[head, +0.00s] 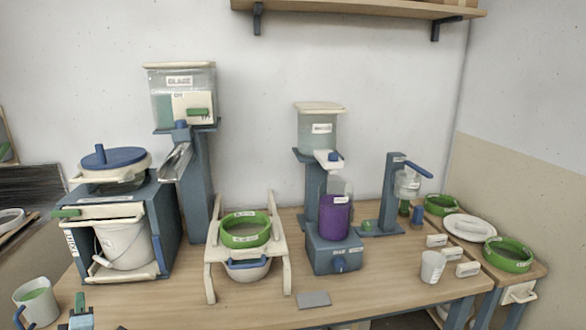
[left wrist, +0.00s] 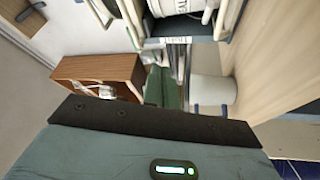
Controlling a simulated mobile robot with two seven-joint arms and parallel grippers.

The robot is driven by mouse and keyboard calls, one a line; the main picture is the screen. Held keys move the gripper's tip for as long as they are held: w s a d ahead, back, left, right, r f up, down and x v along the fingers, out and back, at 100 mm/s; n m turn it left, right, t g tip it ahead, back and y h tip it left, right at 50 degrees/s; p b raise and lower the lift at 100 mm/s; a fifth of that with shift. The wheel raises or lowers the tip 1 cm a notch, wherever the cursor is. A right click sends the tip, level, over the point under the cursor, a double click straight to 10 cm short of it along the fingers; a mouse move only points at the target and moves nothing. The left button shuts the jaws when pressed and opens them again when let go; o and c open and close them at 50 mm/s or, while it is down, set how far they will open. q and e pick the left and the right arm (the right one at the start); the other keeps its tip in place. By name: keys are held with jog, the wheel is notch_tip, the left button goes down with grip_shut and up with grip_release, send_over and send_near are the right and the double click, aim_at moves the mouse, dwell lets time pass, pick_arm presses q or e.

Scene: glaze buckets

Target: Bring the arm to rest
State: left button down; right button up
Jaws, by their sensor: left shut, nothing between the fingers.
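My left gripper (head: 81,312) shows at the bottom left of the head view, low in front of the table's front left corner. It is shut and holds nothing. Only its tip end shows there; the rest of the arm is out of frame. In the left wrist view the teal wrist housing with a lit indicator fills the bottom. My right gripper is in neither view.
A jug with green contents (head: 38,303) stands close left of the gripper. On the wooden table (head: 200,308) are a blue stand with a white bucket (head: 125,245), a green-ringed sieve (head: 245,231), a purple container (head: 335,216) and a white cup (head: 432,267).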

pick_arm(q)
jog(key=s+a+r+m+t+y, duration=0.1)
jog(key=s+a+r+m, duration=0.15)
jog(key=a+r, duration=0.65)
jog(key=s+a+r+m+t+y, duration=0.1)
jog(key=s+a+r+m+t, duration=0.15)
jog(key=a+r, duration=0.7)
jog(key=s+d+f+m+g+h, duration=0.35)
jog(key=d+f+m+h, duration=0.35)
jog(key=d+f, duration=0.6)
jog(key=s+d+f+m+g+h, duration=0.2)
jog(key=s+d+f+m+h, duration=0.35)
jog(key=d+f+m, duration=0.6)
jog(key=s+d+f+m+g+h, duration=0.2)
jog(key=s+d+f+m+g, duration=0.1)
jog(key=s+d+f, duration=0.65)
jog(key=s+d+f+m+g+h, duration=0.1)
jog(key=s+d+f+m+g, duration=0.15)
jog(key=s+d+f, duration=0.75)
jog(key=s+d+r+n, duration=0.2)
jog(key=s+d+n, duration=0.2)
jog(key=d, duration=0.5)
jog(key=shift+s+r+n, duration=0.15)
jog(key=shift+r+n, duration=0.15)
jog(key=shift+n, duration=0.5)
